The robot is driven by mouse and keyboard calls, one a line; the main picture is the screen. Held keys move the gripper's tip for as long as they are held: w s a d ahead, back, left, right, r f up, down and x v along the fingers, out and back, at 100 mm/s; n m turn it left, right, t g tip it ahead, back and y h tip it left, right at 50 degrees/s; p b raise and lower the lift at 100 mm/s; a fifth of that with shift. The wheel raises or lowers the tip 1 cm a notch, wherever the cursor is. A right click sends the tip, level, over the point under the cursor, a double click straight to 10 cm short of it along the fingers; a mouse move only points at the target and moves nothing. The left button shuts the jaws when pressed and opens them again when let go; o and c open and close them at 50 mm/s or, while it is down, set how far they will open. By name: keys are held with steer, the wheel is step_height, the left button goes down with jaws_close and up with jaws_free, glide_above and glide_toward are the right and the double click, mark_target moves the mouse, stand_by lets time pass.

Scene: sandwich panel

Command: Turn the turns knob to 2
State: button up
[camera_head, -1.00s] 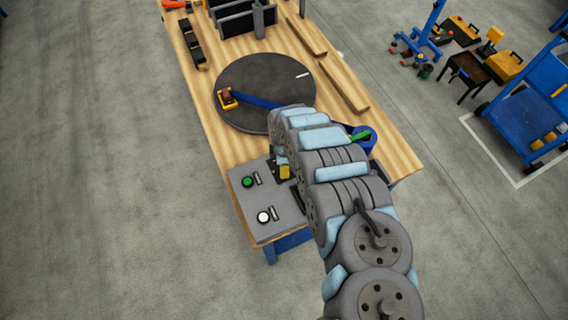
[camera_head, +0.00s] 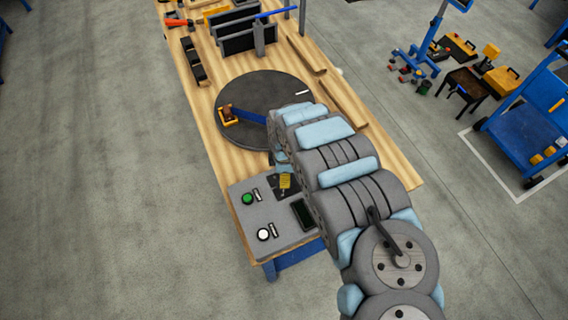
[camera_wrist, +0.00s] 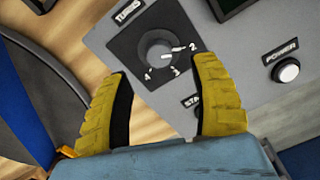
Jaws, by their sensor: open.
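The turns knob (camera_wrist: 157,48) is a round grey knob on a black square plate, under a label reading TURNS, in the wrist view. A white pointer mark on it points right, toward the printed 2 (camera_wrist: 193,46). Other numerals show along the plate's lower edge. My gripper (camera_wrist: 163,66) is open, with yellow ribbed fingers either side of the plate's near part. The knob lies ahead of the fingertips, and no contact shows. In the head view my gripper (camera_head: 285,182) is over the grey panel (camera_head: 282,232), and the knob is not clearly visible there.
The panel has a green button (camera_head: 247,198), a white POWER button (camera_wrist: 288,70) and a dark screen (camera_head: 303,213). A label beside the right finger is partly covered. A dark turntable (camera_head: 240,125) with a blue arm stands behind the panel on the wooden table (camera_head: 385,150).

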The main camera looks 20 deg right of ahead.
step_height(320, 180, up, 6)
stand_by(0.5)
steer(key=shift+w, duration=0.1)
stand_by(0.4)
